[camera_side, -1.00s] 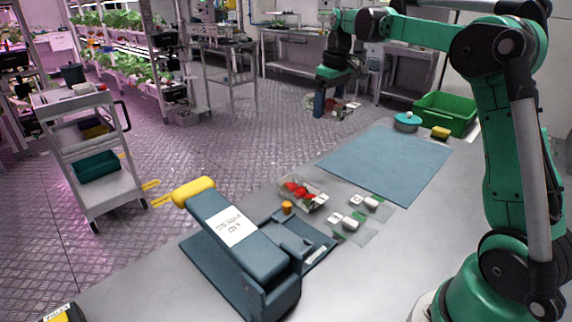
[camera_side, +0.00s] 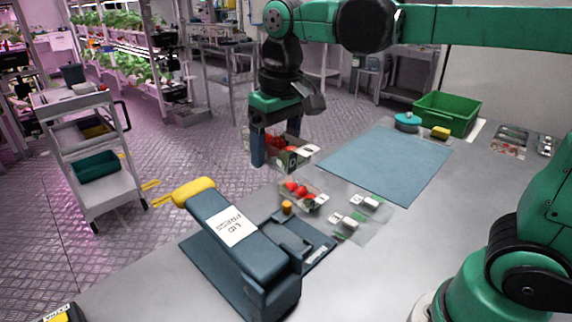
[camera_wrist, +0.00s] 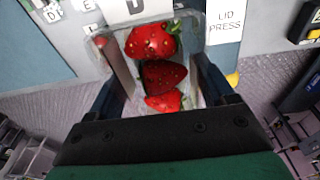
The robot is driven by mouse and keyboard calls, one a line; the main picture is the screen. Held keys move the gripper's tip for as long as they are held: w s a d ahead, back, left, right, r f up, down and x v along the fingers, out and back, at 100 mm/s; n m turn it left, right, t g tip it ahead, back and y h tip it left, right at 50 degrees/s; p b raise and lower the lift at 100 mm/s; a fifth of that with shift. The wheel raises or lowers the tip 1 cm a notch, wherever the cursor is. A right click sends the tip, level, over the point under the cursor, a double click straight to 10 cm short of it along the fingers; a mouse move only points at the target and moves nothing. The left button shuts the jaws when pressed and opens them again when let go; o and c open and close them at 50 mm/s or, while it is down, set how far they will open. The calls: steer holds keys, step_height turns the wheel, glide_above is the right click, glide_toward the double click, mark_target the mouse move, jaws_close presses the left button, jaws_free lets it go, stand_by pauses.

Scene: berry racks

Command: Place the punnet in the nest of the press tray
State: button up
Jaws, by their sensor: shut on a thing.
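My gripper (camera_side: 277,147) is shut on a clear punnet (camera_side: 292,156) of red strawberries and holds it in the air above the far edge of the bench. In the wrist view the held punnet (camera_wrist: 153,62) sits between my two fingers, with large strawberries in it. The blue-grey lid press (camera_side: 245,240) stands nearer on the bench, its arm labelled and ending in a yellow handle (camera_side: 194,190). Its press tray (camera_side: 318,240) lies to the right of the arm, below and nearer than my gripper. The nest is partly hidden by the press arm.
A second punnet of strawberries (camera_side: 303,194) stands on the bench just behind the press tray, under the held one. Small white-topped packs (camera_side: 350,220) lie to its right. A blue mat (camera_side: 388,160) is bare. A green crate (camera_side: 447,113) stands at the back right.

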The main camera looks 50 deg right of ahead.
mark_target(277, 241)
step_height(277, 241, down, 18)
stand_by(0.5)
steer(key=o, duration=1.4)
steer(key=shift+f, duration=0.1)
step_height(277, 241, up, 12)
steer(key=s, duration=0.1)
steer(key=shift+s+d+t, duration=0.9)
steer(key=shift+s+t, duration=0.3)
steer(key=shift+t, duration=0.25)
steer(key=shift+s+d+t, duration=0.9)
steer(key=shift+s+t, duration=0.25)
steer(key=shift+t, duration=0.3)
